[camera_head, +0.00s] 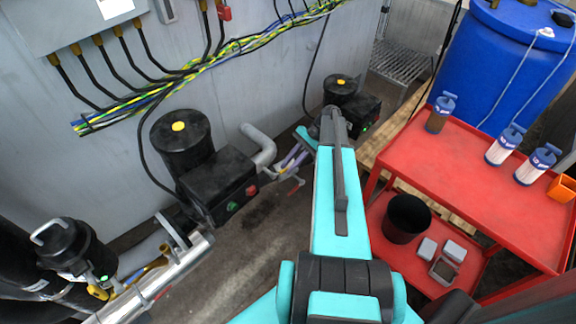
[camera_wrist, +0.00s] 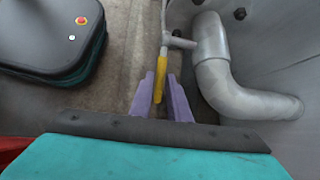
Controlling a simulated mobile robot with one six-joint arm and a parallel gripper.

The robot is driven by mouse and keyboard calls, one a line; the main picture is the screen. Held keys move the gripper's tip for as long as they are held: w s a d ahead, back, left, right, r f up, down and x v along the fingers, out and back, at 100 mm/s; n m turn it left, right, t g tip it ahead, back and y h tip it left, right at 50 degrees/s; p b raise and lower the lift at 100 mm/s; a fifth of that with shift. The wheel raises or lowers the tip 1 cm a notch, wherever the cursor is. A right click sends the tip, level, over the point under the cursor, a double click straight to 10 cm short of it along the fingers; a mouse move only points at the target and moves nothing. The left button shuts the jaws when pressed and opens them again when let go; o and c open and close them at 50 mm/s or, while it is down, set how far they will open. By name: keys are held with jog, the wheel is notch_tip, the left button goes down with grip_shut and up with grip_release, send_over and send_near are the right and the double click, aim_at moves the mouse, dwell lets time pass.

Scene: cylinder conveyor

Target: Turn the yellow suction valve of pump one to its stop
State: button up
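A yellow valve handle (camera_wrist: 161,74) hangs from a thin metal stem beside a grey pipe elbow (camera_wrist: 225,75) in the wrist view. My gripper (camera_wrist: 167,86) has its two purple fingers apart, one on each side of the handle's lower end. The handle lies nearer the left finger, with a gap to the right finger; whether it touches the left one I cannot tell. In the head view the purple fingers of my gripper (camera_head: 291,157) show beyond my arm, right of a grey elbow pipe (camera_head: 262,146). The handle between them is not clearly visible there.
A black pump (camera_head: 182,145) stands left of my gripper and another (camera_head: 342,90) behind my arm. Another yellow lever (camera_head: 155,263) is at the lower left. A red cart (camera_head: 470,180) with bottles stands right. Bare floor (camera_head: 265,225) lies below the gripper.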

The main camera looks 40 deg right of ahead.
jog(key=o, duration=0.3)
jog(key=shift+r, duration=0.1)
